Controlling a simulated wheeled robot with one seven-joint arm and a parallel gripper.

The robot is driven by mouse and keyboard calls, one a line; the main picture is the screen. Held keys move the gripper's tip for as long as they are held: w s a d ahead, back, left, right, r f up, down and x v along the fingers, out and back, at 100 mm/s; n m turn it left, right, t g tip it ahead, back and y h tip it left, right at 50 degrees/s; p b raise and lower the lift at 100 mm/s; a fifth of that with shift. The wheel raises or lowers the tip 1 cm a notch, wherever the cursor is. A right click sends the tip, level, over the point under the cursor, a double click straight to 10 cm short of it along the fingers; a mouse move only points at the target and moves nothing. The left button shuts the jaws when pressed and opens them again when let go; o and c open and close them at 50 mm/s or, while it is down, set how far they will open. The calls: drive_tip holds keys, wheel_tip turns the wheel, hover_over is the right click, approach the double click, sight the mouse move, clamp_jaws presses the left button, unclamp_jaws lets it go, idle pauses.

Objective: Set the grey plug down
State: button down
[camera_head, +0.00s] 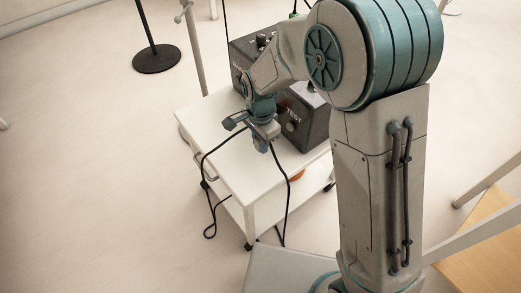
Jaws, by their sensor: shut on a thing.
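My gripper (256,128) is over the white cart top (212,143), in front of the black box. It is shut on the grey plug, which is too small and too covered by the jaws to make out clearly. A black cable (289,192) runs down from beside the jaws past the cart's front edge. Another black cable (205,160) runs from the jaws over the left edge and loops low. I cannot tell whether the plug touches the cart top.
The black box (304,116) marked TEST, with knobs, stands on the cart behind my gripper, partly hidden by my arm. Bare cart top shows at the left and front. A dark round stand base (157,59) is on the floor at upper left. A wooden surface (490,245) is at lower right.

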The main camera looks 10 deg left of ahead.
drive_tip(key=shift+f+b, duration=0.4)
drive_tip(key=shift+f, duration=1.25)
drive_tip(key=shift+f, duration=0.2)
drive_tip(key=c, duration=1.2)
unclamp_jaws()
drive_tip(key=shift+r, duration=0.15)
wheel_tip(320, 180, up, 12)
drive_tip(key=p, duration=0.3)
drive_tip(key=shift+r, duration=0.1)
drive_tip(key=shift+d, duration=0.1)
